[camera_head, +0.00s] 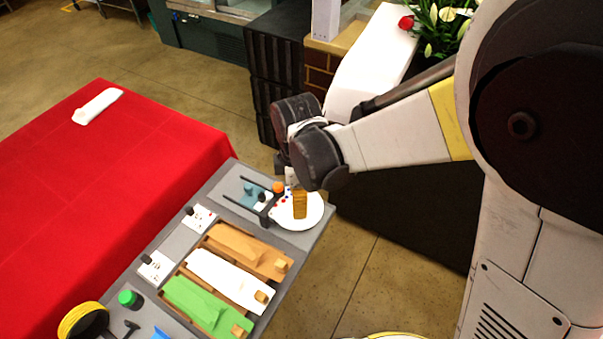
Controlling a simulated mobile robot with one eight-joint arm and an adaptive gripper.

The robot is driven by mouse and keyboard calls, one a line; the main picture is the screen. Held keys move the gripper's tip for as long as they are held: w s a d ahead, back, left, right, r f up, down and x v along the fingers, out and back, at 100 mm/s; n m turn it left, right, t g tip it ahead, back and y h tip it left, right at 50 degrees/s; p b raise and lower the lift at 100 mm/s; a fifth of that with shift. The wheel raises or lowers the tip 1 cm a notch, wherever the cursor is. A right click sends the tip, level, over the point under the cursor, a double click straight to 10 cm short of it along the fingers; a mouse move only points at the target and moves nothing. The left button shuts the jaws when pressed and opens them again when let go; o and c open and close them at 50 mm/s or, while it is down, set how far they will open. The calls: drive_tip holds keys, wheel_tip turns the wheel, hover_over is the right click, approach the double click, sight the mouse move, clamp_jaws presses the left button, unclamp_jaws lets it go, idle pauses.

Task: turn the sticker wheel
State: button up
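The sticker wheel is a white disc (311,215) with small red and blue dots at its left side. It lies at the far right corner of the grey station. An upright golden-brown block (299,205) shows on or just in front of the disc. My gripper (290,182) is over the wheel's back left edge, pointing down. My dark wrist joints cover most of it, so its fingers are barely visible. I cannot tell whether it touches the wheel or whether it is open or shut.
Beside the wheel stand dark rods (242,201) and an orange knob (278,187). Brown (236,243), white (222,275) and green (193,301) wrapped pieces lie nearer. A red-covered table (100,200) is left; dark crates (275,70) stand behind. Open floor lies right of the station.

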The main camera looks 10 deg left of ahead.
drive_tip(key=shift+c, duration=0.4)
clamp_jaws()
drive_tip(key=shift+m, duration=0.4)
drive_tip(key=m, duration=0.5)
drive_tip(key=shift+m, duration=0.3)
drive_tip(key=m, duration=0.6)
drive_tip(key=shift+s, duration=0.1)
